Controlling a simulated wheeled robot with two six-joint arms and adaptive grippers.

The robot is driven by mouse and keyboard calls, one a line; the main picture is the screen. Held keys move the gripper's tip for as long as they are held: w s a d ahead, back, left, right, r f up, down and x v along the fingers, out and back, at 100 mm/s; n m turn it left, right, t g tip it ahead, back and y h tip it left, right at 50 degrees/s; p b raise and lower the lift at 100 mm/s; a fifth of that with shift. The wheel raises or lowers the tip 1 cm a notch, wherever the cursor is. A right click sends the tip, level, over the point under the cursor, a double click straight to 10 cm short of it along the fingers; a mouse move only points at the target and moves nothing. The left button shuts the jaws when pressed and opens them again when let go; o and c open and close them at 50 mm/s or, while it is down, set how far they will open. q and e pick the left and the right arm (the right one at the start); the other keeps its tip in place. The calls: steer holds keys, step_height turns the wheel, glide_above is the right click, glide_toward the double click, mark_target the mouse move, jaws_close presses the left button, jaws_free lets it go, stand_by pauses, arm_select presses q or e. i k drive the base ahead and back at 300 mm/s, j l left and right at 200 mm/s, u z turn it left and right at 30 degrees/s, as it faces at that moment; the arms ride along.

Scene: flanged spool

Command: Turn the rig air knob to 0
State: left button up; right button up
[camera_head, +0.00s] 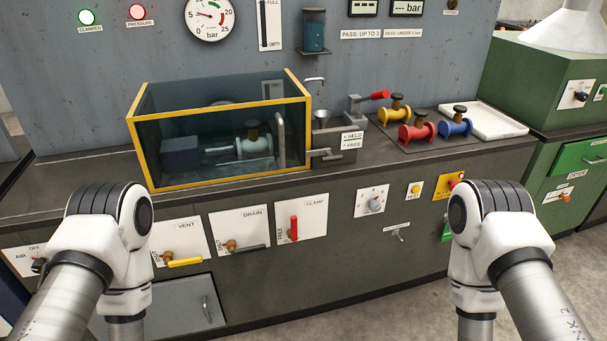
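A grey round knob (376,204) sits on a white plate with small marks around it, on the cabinet front right of centre. Its marks are too small to read, so its setting is unclear. A dark knob (38,266) on a plate marked AIR and OFF is at the far left, partly beside my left arm. I cannot tell for sure which is the rig air knob. Both my arms show at the bottom, bent downward, but neither gripper is in view.
The front also has yellow vent (185,262), drain (250,247) and red clamp (294,229) handles. A yellow-framed tank (220,184) and colored flanged spools (417,132) stand on the bench. A pressure gauge (209,16) is on the wall. Floor shows in front of the cabinet.

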mark_target(374, 207)
steer(key=i+l+z, duration=0.1)
steer(key=l, duration=0.3)
steer(key=i+l+z, duration=0.1)
steer(key=l, duration=0.3)
steer(key=i+l, duration=0.1)
steer(key=l, duration=0.3)
steer(key=i+l+z, duration=0.15)
steer(key=l, duration=0.25)
steer(key=i+l+z, duration=0.1)
steer(key=l, duration=0.25)
steer(key=i+l+z, duration=0.1)
steer(key=l, duration=0.25)
